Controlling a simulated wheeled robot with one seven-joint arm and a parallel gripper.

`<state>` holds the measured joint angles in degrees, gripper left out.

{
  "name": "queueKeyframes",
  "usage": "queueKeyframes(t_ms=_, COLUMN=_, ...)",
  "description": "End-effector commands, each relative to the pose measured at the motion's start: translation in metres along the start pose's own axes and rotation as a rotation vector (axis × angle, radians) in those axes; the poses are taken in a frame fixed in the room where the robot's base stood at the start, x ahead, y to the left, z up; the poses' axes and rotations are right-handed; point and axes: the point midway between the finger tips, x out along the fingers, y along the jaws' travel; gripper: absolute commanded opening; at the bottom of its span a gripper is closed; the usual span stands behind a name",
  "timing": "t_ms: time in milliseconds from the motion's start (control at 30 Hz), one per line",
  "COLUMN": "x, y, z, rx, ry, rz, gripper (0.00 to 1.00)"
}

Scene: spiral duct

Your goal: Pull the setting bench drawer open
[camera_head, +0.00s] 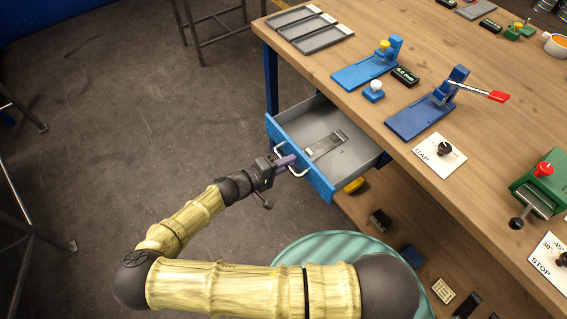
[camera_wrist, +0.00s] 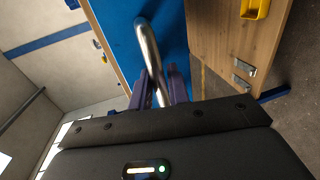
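The setting bench drawer (camera_head: 330,187) has a blue front and a grey inside, and stands well out from under the wooden bench top. A flat metal piece (camera_head: 326,144) lies in it. The drawer's curved metal handle (camera_head: 298,173) is on its outer face; it also shows in the wrist view (camera_wrist: 149,45) against the blue front (camera_wrist: 122,45). My gripper (camera_head: 288,161) is at the middle of this handle. In the wrist view its purple fingers (camera_wrist: 158,88) lie close on both sides of the bar, shut on it. The fingers partly hide the handle.
The bench top (camera_head: 480,80) above carries grey trays (camera_head: 315,30), blue fixtures (camera_head: 420,115) and a green device (camera_head: 545,185). A lower shelf (camera_head: 375,205) holds a yellow bin (camera_head: 354,186) and small items. A stool (camera_head: 215,25) stands behind; open floor (camera_head: 110,110) lies left of the drawer.

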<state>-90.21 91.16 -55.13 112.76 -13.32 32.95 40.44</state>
Motion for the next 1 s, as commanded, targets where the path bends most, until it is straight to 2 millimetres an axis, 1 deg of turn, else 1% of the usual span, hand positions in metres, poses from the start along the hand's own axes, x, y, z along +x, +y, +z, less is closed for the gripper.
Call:
queueKeyframes(t_ms=200, x=-0.003, y=0.000, z=-0.001, rx=0.000, ry=0.002, rz=-0.001, gripper=0.18)
queueKeyframes(t_ms=367, x=-0.017, y=-0.001, z=-0.001, rx=0.001, ry=0.004, rz=-0.002, gripper=0.18)
queueKeyframes(t_ms=467, x=-0.034, y=-0.001, z=-0.001, rx=0.000, ry=0.006, rz=-0.004, gripper=0.18)
queueKeyframes(t_ms=1000, x=-0.141, y=-0.001, z=-0.001, rx=0.000, ry=0.004, rz=-0.004, gripper=0.18)
